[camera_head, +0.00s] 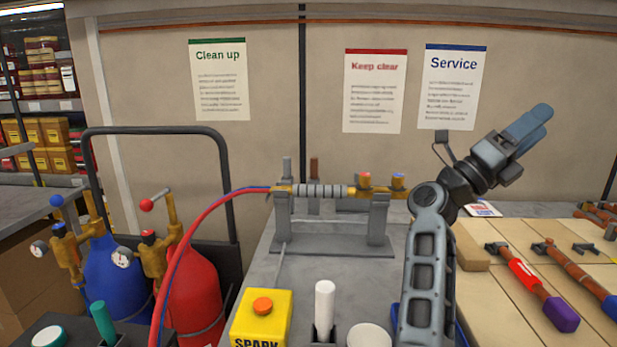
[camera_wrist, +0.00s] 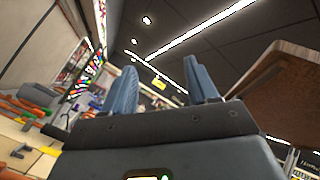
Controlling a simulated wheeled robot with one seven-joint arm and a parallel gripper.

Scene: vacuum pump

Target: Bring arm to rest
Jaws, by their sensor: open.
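My gripper (camera_head: 529,127) is raised at the right of the head view, in front of the wall and above the bench. Its blue-grey fingers point up and to the right. In the wrist view the two fingers (camera_wrist: 162,88) stand apart with nothing between them. My arm rises from the bottom of the head view and bends at an elbow below the gripper. The gripper touches nothing that I can see.
A torch (camera_head: 325,191) lies on a grey stand (camera_head: 330,245), its hoses running to red (camera_head: 195,295) and blue (camera_head: 115,270) cylinders. A yellow box (camera_head: 261,325) stands in front. Tools, including a red-and-purple-handled one (camera_head: 528,278), lie on a wooden board (camera_head: 490,300) at right.

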